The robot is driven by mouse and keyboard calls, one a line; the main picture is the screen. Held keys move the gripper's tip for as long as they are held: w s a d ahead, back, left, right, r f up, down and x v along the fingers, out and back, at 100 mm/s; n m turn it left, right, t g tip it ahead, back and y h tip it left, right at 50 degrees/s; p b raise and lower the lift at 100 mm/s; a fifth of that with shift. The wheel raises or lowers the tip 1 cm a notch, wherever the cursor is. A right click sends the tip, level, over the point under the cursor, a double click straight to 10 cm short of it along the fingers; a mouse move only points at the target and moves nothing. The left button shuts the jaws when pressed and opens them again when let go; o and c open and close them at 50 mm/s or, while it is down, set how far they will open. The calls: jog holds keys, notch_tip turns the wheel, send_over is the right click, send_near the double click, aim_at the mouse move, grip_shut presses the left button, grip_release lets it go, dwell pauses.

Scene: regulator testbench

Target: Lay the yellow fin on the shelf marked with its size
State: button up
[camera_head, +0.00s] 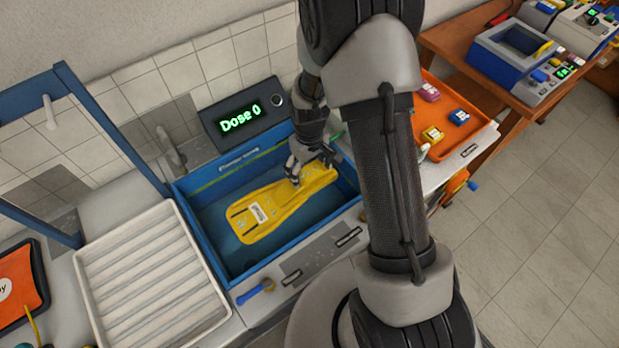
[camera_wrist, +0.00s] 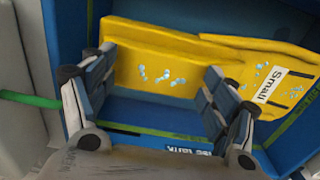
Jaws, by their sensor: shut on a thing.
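The yellow fin (camera_head: 275,212) is over the blue tank (camera_head: 205,186), within its rim in the head view. A white label on it reads "Small" in the wrist view (camera_wrist: 270,84), and pale blue drops dot its surface. My gripper (camera_head: 308,170) is shut on the fin's narrower end, at the tank's right side. In the wrist view its fingers (camera_wrist: 160,78) stand on either side of the yellow fin (camera_wrist: 150,62). I cannot tell whether the fin touches the tank floor. No shelf with a size mark is clearly in view.
A display (camera_head: 240,117) reading "Dose 0" stands behind the tank. A white ribbed tray (camera_head: 150,275) lies to its left, beside a blue frame (camera_head: 100,110). An orange tray (camera_head: 470,135) with small coloured blocks is to the right. My arm hides part of the counter.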

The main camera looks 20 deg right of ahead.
notch_tip(320, 180, up, 13)
jog(key=s+a+m+p, duration=0.1)
jog(key=s+m, duration=0.1)
jog(key=m, duration=0.1)
jog(key=shift+a+m, duration=0.15)
jog(key=shift+m, duration=0.15)
jog(key=shift+s, duration=0.1)
dwell(0.4)
